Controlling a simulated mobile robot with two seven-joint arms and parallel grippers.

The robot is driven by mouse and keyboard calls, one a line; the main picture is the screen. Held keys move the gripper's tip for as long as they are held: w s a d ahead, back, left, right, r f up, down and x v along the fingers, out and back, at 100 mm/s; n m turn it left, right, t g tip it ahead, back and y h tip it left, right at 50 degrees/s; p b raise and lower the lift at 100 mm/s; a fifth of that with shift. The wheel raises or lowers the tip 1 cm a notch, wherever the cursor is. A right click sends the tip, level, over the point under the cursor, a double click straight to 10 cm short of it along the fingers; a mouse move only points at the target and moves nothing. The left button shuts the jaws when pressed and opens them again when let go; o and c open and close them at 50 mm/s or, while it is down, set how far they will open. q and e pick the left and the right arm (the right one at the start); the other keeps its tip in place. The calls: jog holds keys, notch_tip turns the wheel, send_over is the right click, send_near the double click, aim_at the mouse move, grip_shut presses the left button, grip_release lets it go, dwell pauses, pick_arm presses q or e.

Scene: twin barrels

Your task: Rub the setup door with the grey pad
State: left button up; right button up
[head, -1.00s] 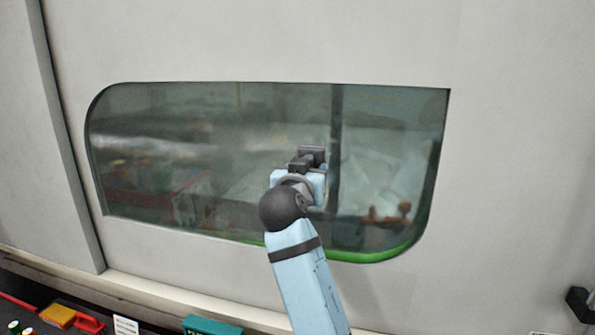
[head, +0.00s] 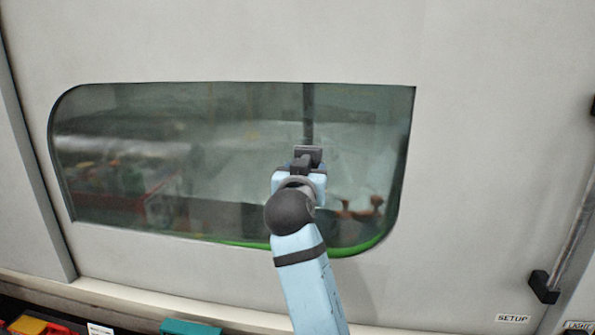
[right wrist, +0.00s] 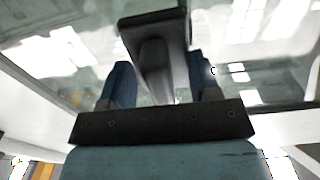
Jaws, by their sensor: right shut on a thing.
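The setup door (head: 480,170) is a large pale grey panel with a wide dark window (head: 170,160), filling most of the head view. A SETUP label (head: 512,318) is at its lower right. My right gripper (head: 302,168) is shut on the dark grey pad (head: 308,152), in front of the window's right part. In the right wrist view the blue fingers stand either side of the pad's handle (right wrist: 157,70), with the pad's dark block (right wrist: 155,22) towards the glass. I cannot tell whether the pad touches it. My left gripper is not in view.
A vertical bar handle (head: 570,240) with black mounts is at the right edge. Below the door, a ledge (head: 120,298) runs along the bottom left, with a teal bin (head: 190,327) and red and yellow items in front. The glass shows reflections.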

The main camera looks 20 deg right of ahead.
jog(key=shift+s+d+p, duration=0.3)
jog(key=shift+s+d, duration=0.3)
jog(key=shift+d, duration=0.3)
jog(key=shift+s+d+p, duration=0.25)
jog(key=shift+s+d, duration=0.35)
jog(key=shift+d, duration=0.3)
jog(key=shift+s+d+p, duration=0.3)
jog(key=shift+s+d, duration=0.3)
jog(key=shift+d, duration=0.3)
